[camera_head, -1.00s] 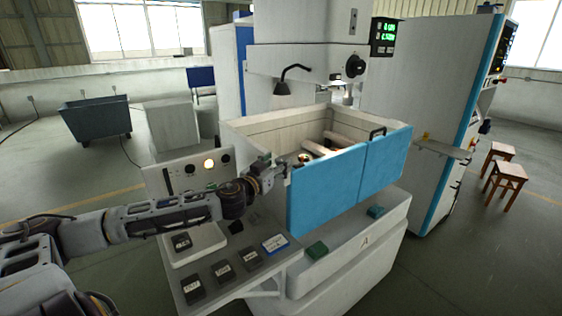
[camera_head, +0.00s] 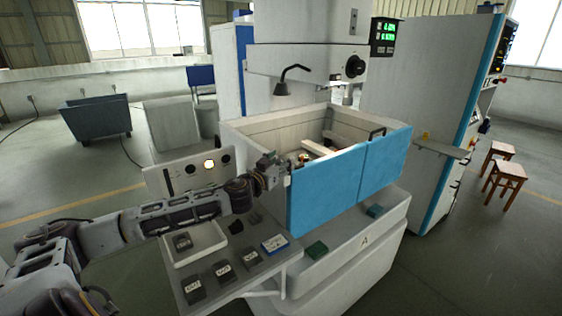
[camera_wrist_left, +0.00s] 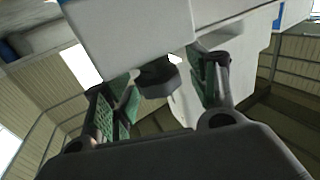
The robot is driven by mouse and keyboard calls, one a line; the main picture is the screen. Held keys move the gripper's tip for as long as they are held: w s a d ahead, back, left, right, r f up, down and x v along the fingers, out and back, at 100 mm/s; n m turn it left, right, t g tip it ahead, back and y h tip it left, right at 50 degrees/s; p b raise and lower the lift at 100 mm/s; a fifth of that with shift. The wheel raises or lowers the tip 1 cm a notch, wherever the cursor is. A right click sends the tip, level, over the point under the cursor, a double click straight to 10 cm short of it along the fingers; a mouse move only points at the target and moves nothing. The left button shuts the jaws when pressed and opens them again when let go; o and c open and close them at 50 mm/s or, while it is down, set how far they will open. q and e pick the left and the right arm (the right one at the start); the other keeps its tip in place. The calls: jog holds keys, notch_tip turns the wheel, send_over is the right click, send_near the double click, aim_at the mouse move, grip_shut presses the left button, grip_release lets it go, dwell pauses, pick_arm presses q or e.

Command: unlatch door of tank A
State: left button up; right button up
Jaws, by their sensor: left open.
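Tank A is a white open-topped tank (camera_head: 262,128) with a blue front door (camera_head: 325,190) in two panels. The door is shut. A black handle (camera_head: 377,132) stands at the top of its right panel. My left gripper (camera_head: 274,160) is at the door's upper left corner, beside the tank's left wall. In the left wrist view its green-padded fingers (camera_wrist_left: 165,92) are spread. A dark knob (camera_wrist_left: 158,76) below a white body appears between them; I cannot tell whether they touch it. I cannot make out the latch in the head view. My right gripper is not in view.
A side table with a white tray (camera_head: 168,250) and several dark blocks stands below my left arm. A control panel (camera_head: 190,175) is behind that arm. A machine head (camera_head: 310,65) with a lamp overhangs the tank. Two stools (camera_head: 505,180) stand right.

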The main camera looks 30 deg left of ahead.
pick_arm(q)
jog(key=shift+c, duration=0.2)
jog(key=c, duration=1)
